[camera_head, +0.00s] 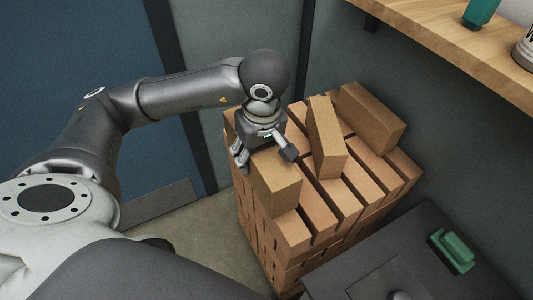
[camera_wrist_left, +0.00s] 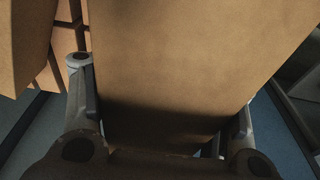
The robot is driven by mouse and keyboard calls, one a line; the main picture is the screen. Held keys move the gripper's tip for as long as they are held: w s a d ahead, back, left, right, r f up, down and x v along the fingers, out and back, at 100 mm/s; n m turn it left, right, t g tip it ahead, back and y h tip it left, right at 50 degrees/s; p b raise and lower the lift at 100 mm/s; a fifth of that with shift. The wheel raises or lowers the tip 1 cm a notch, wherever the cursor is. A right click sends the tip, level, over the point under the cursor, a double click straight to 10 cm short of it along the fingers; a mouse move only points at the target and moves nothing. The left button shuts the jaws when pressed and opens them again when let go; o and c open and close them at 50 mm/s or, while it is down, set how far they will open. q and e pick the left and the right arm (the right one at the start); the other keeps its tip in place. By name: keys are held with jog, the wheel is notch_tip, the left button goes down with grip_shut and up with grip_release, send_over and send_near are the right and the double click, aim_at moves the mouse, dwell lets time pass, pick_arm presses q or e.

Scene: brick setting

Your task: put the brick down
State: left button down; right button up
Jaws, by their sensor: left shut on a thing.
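My left gripper (camera_head: 264,149) reaches down over the front left part of a brick stack in the head view. It is shut on a tan brick (camera_head: 277,184), which sits at the top of the stack at its near left corner. In the left wrist view the brick (camera_wrist_left: 185,65) fills the middle, with a finger on each side of it. Whether its underside touches the bricks below cannot be told. My right gripper does not show.
The brick stack (camera_head: 334,202) has gaps between its bricks. Two loose bricks lie on top: one (camera_head: 326,138) in the middle, one (camera_head: 371,117) at the back right. A dark surface with a green object (camera_head: 453,251) is at front right. A wooden shelf (camera_head: 455,40) overhangs at upper right.

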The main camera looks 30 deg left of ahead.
pick_arm(q)
jog(key=w+f+p, duration=0.1)
jog(key=w+f, duration=0.2)
jog(key=w, duration=0.1)
jog(key=w+f+p, duration=0.1)
jog(key=w+f, duration=0.2)
jog(key=w+a+f+p, duration=0.1)
jog(key=w+f+p, duration=0.1)
jog(key=w+f, duration=0.1)
jog(key=shift+w+a+f, duration=0.1)
jog(key=shift+w+f, duration=0.05)
jog(key=shift+w, duration=0.7)
jog(key=shift+f+p, duration=0.35)
jog(key=shift+f, duration=0.85)
jog(key=shift+f, duration=0.1)
jog(key=c, duration=0.7)
grip_release()
jog(key=shift+f, duration=0.1)
jog(key=o, duration=0.4)
jog(key=shift+s, duration=0.1)
